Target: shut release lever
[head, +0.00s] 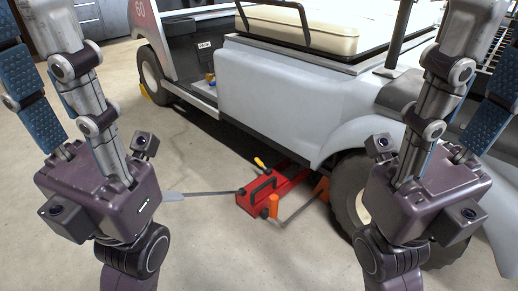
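A red floor jack (296,178) sits on the floor by the cart, partly under its side. A black handle (264,184) stands on its top. A short lever with a yellow tip (260,162) sticks up at its far left, and an orange grip (273,206) stands at its near end. I cannot tell for certain which is the release lever. My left gripper (38,40) points up at the top left, fingers spread and empty, tips partly cut off. My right gripper (497,45) points up at the top right, likewise spread and empty. Both are well away from the jack.
A grey rod with a flat end (175,196) reaches left from the jack. The floor at centre front is clear.

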